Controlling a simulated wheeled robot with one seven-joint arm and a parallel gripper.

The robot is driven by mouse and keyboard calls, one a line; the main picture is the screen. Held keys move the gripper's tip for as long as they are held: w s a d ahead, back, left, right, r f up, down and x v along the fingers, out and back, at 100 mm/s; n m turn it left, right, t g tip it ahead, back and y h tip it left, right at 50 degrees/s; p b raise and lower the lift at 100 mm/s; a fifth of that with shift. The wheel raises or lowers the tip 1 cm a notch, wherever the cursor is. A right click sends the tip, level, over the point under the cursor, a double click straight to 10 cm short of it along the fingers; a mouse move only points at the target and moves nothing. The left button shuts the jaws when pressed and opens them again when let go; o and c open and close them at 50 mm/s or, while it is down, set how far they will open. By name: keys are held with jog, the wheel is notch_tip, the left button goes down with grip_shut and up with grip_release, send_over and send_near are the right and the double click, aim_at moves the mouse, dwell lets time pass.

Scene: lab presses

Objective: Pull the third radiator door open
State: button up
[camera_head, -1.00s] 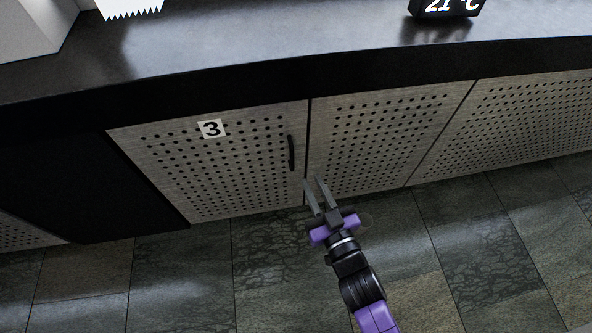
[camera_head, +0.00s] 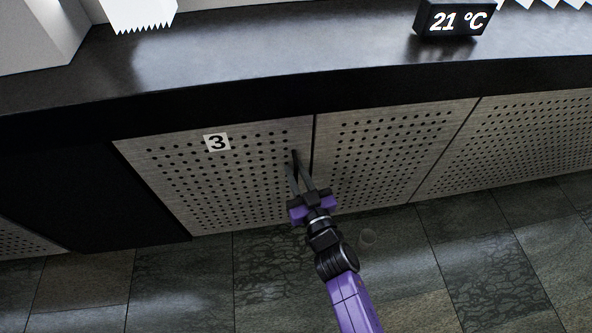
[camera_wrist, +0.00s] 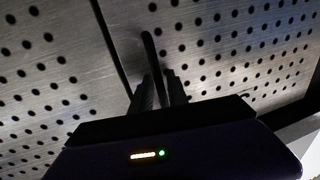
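My gripper (camera_head: 299,172) is at the handle, fingers pointing to the door. In the wrist view my gripper (camera_wrist: 160,85) has one finger on each side of the handle's lower part. The fingers look apart; contact with the handle cannot be made out.
Another perforated panel (camera_head: 385,150) adjoins on the right, past a narrow seam. A dark recess (camera_head: 80,190) lies to the left. The dark countertop (camera_head: 270,60) overhangs above, with a "21 °C" display (camera_head: 452,18).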

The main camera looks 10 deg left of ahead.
jog(key=shift+c, duration=0.2)
grip_shut()
dwell(1.3)
